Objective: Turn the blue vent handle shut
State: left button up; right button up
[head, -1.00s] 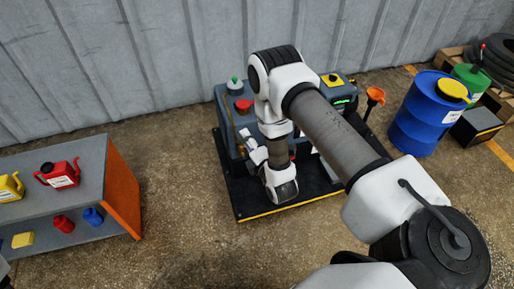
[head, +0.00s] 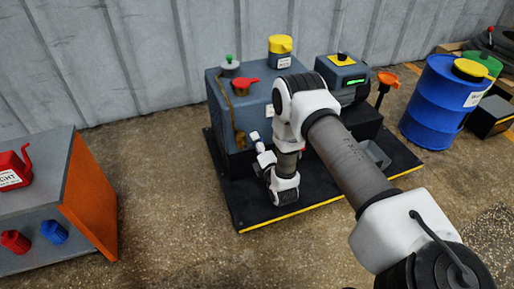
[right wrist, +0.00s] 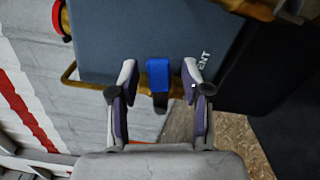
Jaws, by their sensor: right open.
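The blue vent handle (right wrist: 158,75) shows in the right wrist view against a dark grey housing (right wrist: 120,35). It is a short blue bar with a dark lower end. Lettering reading "ENT" is beside it, partly covered by a finger. My right gripper (right wrist: 158,78) is open, with one finger on each side of the handle and gaps to both. In the head view my right gripper (head: 256,141) is at the front of the grey machine (head: 262,105), and I cannot make out the handle there. My left gripper is not in view.
A brass pipe (right wrist: 85,82) runs along the housing edge close to the fingers. A blue barrel (head: 435,105) is right, a grey-orange bench (head: 90,205) left. Floor between is clear.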

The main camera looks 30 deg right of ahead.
jog(key=shift+w+d, duration=0.15)
jog(key=shift+w, duration=0.25)
grip_shut()
jog(key=shift+f+m+p, duration=0.2)
jog(key=shift+m+p, duration=0.45)
jog(key=shift+m, duration=0.25)
jog(key=shift+f+m, duration=0.35)
jog(key=shift+m, duration=0.25)
grip_release()
jog(key=v, duration=0.7)
jog(key=shift+s, duration=0.3)
